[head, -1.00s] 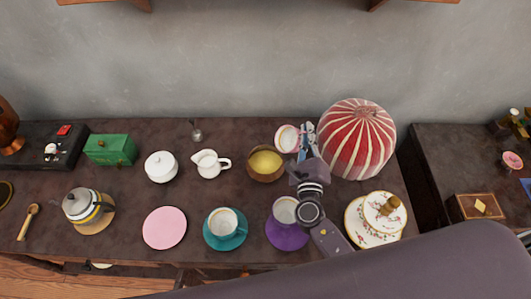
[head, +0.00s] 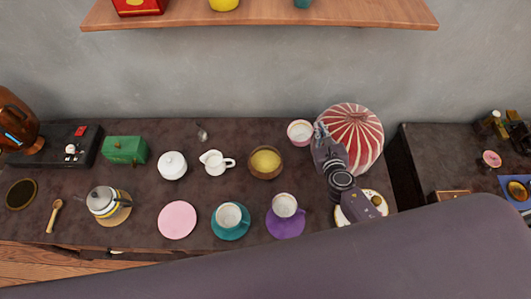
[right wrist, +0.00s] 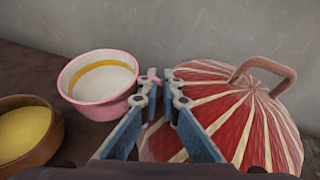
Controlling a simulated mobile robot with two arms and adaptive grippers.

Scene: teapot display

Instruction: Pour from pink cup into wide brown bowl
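The pink cup (head: 300,133) stands upright on the dark counter, behind and right of the wide brown bowl (head: 255,172). In the right wrist view the cup (right wrist: 98,98) shows a white inside with a yellow band, and the bowl (right wrist: 48,150) has a yellow inside. My right gripper (head: 320,132) is just right of the cup, at its handle side. In the right wrist view its fingers (right wrist: 164,82) have a gap between them, with a bit of pink handle at the left fingertip. My left gripper is not in view.
A red-and-white striped dome (head: 362,135) stands close right of my right gripper.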

